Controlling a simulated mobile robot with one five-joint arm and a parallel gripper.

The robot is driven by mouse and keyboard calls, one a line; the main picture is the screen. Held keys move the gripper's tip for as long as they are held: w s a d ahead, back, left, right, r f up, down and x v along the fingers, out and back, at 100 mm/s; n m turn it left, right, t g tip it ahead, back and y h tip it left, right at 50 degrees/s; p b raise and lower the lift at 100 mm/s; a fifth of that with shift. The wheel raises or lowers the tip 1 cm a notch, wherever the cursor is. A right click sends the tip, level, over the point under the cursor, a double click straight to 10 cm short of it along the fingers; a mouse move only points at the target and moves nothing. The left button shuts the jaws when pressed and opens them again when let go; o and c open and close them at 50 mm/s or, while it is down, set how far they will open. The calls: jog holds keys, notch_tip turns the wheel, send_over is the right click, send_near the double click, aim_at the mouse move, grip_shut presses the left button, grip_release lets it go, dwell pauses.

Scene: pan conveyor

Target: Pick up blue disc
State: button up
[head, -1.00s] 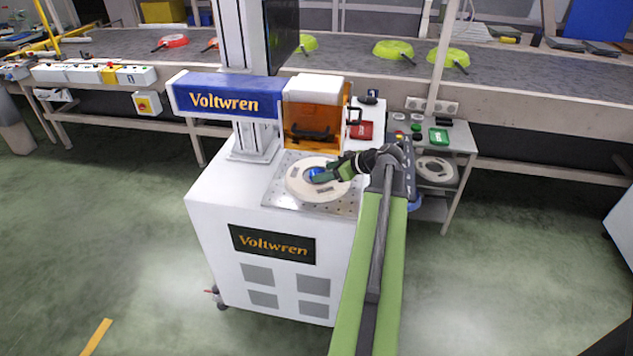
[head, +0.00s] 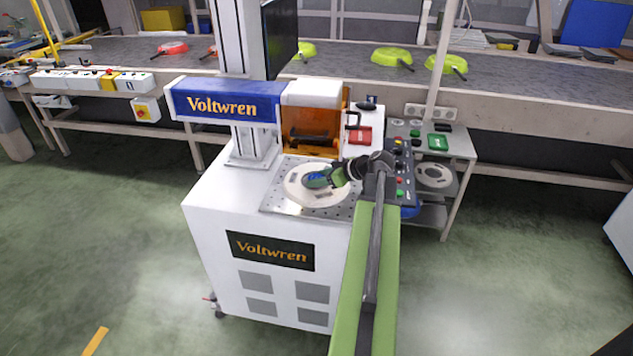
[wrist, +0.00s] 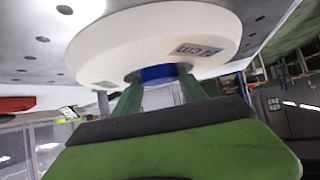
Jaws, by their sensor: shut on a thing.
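The blue disc (head: 317,181) is at the centre of a white round ring-shaped fixture (head: 300,200) on the perforated metal plate (head: 275,203) of the Voltwren machine. My gripper (head: 322,179) reaches in from the right, with its green fingers at the disc. In the wrist view, the two green fingers of my gripper (wrist: 158,88) are shut on the blue disc (wrist: 158,73), whose edge shows between the fingertips. The white fixture (wrist: 150,38) lies right behind the disc. I cannot tell whether the disc is clear of it.
An orange guard (head: 312,125) stands behind the plate. A control box with buttons (head: 402,180) is close to the right of my arm. A side table (head: 455,143) and the conveyor (head: 130,50) with red and yellow-green pans lie behind.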

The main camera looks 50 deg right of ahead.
aim_at(312, 176)
jog(key=s+r+p, duration=0.1)
jog(key=r+p, duration=0.1)
jog(key=shift+s+d+r, duration=0.15)
jog(key=shift+s+r, duration=0.15)
jog(key=shift+s, duration=0.05)
jog(key=s+f+p+v, duration=0.1)
jog(key=p+v, duration=0.4)
jog(key=v, duration=0.8)
jog(key=shift+s+f+p, duration=0.25)
jog(key=shift+f+p, duration=0.15)
jog(key=shift+f, duration=0.05)
